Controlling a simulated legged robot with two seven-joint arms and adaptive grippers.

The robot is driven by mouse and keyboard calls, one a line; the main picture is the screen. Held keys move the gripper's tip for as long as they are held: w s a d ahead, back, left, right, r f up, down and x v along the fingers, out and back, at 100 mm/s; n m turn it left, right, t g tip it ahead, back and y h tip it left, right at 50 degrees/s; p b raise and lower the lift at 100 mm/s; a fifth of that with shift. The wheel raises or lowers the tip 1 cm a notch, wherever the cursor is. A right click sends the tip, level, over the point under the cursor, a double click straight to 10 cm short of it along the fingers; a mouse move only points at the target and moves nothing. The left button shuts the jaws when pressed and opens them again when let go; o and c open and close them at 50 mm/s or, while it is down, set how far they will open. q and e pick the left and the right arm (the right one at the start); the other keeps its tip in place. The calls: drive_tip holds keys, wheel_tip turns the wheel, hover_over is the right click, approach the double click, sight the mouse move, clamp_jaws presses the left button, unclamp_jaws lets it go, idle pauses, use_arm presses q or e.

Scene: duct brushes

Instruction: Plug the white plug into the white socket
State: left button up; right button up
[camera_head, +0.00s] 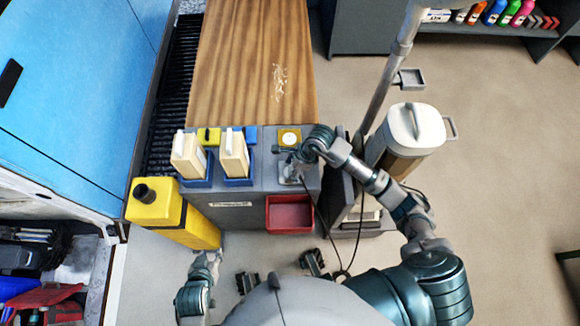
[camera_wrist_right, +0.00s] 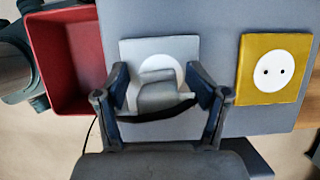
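My right gripper (camera_wrist_right: 160,84) is shut on the pale grey-white plug (camera_wrist_right: 157,98), with one finger on each side of it. The plug is in front of the white socket (camera_wrist_right: 131,50), a pale square plate with a white round face that the plug partly covers. Whether the pins touch or enter the socket is hidden. In the head view my right gripper (camera_head: 294,166) is over the white socket (camera_head: 284,177) on the grey bench. My left gripper (camera_head: 208,258) is low beside the yellow container, apart from the plug; its fingers are too small to read.
A yellow socket (camera_wrist_right: 246,90) with two holes sits beside the white one. A red bin (camera_head: 290,214) is on the bench front. Two cream-coloured items (camera_head: 187,152) stand in blue holders at the left. A yellow container (camera_head: 165,215) stands further left. A black cable (camera_head: 327,232) hangs down.

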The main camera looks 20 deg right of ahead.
drive_tip(key=shift+r, duration=0.25)
